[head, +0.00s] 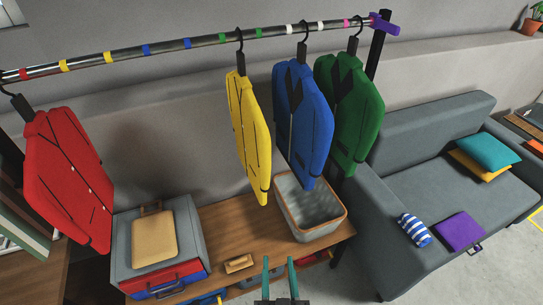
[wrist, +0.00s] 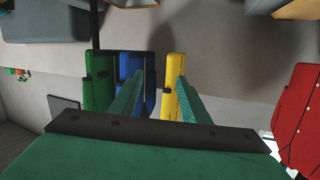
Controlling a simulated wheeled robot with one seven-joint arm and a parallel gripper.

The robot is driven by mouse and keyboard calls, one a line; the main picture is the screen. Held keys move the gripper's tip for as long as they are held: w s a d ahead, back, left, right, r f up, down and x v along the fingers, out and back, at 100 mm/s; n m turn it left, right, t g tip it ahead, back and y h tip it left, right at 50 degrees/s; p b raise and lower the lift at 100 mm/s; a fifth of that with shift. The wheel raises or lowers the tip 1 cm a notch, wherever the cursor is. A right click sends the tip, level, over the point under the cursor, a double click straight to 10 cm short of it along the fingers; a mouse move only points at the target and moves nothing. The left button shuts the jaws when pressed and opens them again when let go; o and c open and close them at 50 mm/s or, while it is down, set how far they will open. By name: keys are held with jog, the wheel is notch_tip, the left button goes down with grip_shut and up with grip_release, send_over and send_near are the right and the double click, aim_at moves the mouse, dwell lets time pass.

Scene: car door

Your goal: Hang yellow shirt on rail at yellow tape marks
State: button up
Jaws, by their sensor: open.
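My gripper (head: 279,262) is open and empty, low in front of the bench in the head view. In the wrist view my gripper (wrist: 160,76) has its teal fingers apart, with the yellow shirt (wrist: 174,65) seen beyond them near the right finger. I see no contact with it.
A red shirt (head: 68,175) hangs at the rail's left end. A blue shirt (head: 302,115) and a green shirt (head: 352,105) hang right of the yellow one. Below are a wooden bench (head: 225,225), a grey bin (head: 310,207) and a grey sofa (head: 400,220).

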aim_at(267, 152)
jog(key=w+r+n+y, duration=0.1)
jog(key=w+r, duration=0.4)
jog(key=w+r+y, duration=0.1)
jog(key=w+r, duration=0.4)
jog(key=w+r+n+t+y, duration=0.1)
jog(key=w+r, duration=0.4)
jog(key=r, duration=0.1)
jog(key=shift+a+n+y, duration=0.1)
jog(key=shift+n+y, duration=0.2)
jog(key=r, duration=0.2)
jog(key=w+r+n+y, duration=0.1)
jog(key=r, duration=0.2)
jog(key=w+a+r+n+y, duration=0.1)
jog(key=r, duration=0.2)
jog(key=shift+w, duration=0.25)
jog(key=x, duration=1)
jog(key=shift+w+a+r, duration=0.1)
jog(key=shift+w+a, duration=0.05)
jog(key=shift+w, duration=0.25)
grip_shut()
jog(key=shift+r, duration=0.1)
